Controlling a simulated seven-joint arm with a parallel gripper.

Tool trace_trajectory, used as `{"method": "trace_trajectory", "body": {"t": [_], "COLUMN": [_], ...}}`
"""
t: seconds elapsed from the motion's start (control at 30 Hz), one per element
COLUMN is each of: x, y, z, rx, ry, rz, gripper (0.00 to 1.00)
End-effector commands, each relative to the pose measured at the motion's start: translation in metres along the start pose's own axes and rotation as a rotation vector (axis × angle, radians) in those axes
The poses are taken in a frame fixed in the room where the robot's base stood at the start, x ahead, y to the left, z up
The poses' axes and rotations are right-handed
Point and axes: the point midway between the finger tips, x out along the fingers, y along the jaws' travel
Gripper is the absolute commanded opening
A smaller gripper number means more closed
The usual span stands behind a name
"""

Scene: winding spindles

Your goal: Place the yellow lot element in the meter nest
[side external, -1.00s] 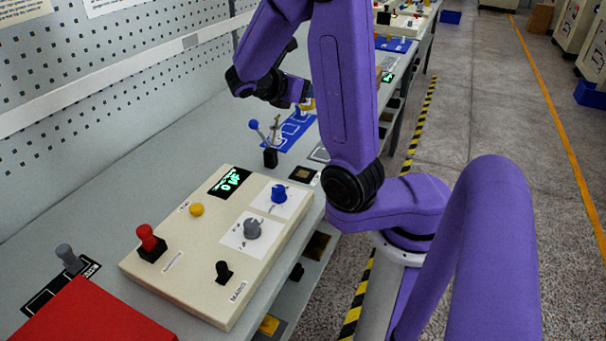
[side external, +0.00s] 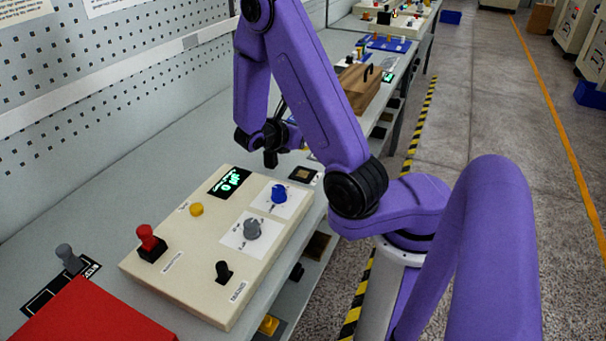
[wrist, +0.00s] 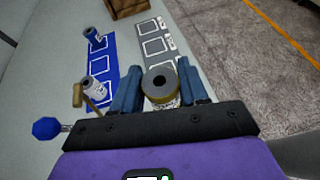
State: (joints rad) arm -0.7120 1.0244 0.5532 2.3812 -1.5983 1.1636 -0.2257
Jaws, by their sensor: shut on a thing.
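In the wrist view my gripper (wrist: 158,70) is shut on a short round element (wrist: 160,84) with a yellow-tan rim and a dark centre hole, seen from its end. A pale labelled surface shows just below it. In the side view my gripper (side external: 270,146) hangs over the bench just behind the cream control panel, and the element is hidden there. A small dark square with a tan middle (side external: 304,174) lies on the bench by the panel's far right corner. I cannot tell whether it is the meter nest.
In the wrist view a blue mat (wrist: 102,66) with white outlined squares bears two spools, left of a grey strip of squares (wrist: 153,45). A blue-knobbed lever (wrist: 47,128) stands close by. The cream panel (side external: 170,285) carries knobs.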

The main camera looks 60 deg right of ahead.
Motion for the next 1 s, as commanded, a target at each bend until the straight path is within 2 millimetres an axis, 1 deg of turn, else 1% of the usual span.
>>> {"method": "trace_trajectory", "body": {"t": [0.17, 0.4, 0.63, 0.83, 1.0], "x": [0.005, 0.016, 0.021, 0.029, 0.033], "y": [0.0, 0.0, 0.0, 0.0, 0.0], "z": [-0.013, -0.039, -0.05, -0.07, -0.079], "rx": [-0.001, -0.002, 0.0, -0.002, 0.001], "ry": [0.0, -0.001, -0.001, 0.0, 0.0], "rz": [-0.002, -0.001, -0.002, -0.001, -0.001], "gripper": [0.13, 0.13, 0.13, 0.13, 0.13]}}
